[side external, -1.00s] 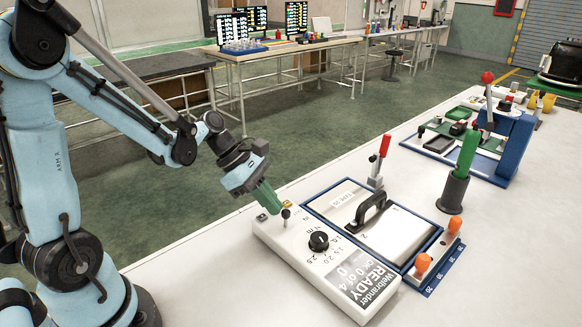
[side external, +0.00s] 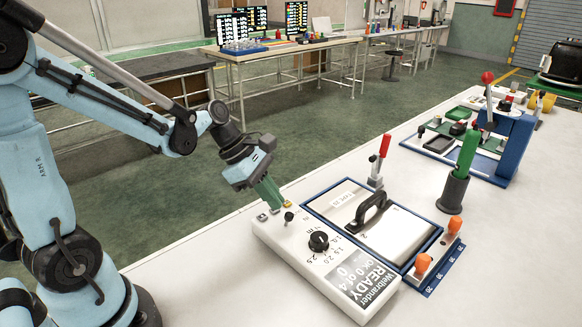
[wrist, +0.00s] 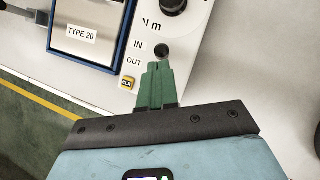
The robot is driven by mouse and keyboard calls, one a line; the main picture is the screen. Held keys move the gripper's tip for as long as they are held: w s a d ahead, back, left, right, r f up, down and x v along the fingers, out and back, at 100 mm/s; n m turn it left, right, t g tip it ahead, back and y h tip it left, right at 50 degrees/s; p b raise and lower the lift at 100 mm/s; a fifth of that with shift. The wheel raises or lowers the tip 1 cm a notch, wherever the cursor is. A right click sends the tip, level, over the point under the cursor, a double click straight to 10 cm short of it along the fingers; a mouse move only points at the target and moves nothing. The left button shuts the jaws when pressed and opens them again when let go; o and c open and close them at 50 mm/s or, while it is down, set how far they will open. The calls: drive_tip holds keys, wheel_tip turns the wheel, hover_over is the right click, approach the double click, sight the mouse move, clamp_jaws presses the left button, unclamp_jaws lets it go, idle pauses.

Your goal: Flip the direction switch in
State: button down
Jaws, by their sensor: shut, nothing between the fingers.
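In the wrist view, the switch knob (wrist: 162,51) is beside the printed IN and OUT labels, closer to the level of IN. My gripper (side external: 279,206) has green fingers, shut and empty. In the wrist view, my gripper's tips (wrist: 157,65) are just short of the knob on the OUT side; whether they touch it I cannot tell. The knob's base is partly hidden there.
A black dial (side external: 318,241) and a READY display (side external: 364,283) are on the same box. Beside the box is a blue-framed plate (side external: 392,228) with a black handle. A red-handled lever (side external: 380,158) stands behind.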

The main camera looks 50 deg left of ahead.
drive_tip(key=v, duration=1)
drive_tip(key=shift+d, duration=0.3)
drive_tip(key=shift+s+d, duration=0.1)
drive_tip(key=s+d+f+m+t+y, duration=0.1)
drive_tip(key=d+m+y, duration=0.1)
drive_tip(key=m, duration=0.9)
drive_tip(key=s+d+f+m+t+y, duration=0.2)
drive_tip(key=m+y, duration=0.1)
drive_tip(key=m, duration=0.8)
drive_tip(key=shift+d+f+m, duration=0.15)
drive_tip(key=shift+f+m, duration=0.05)
drive_tip(key=shift+m, duration=0.2)
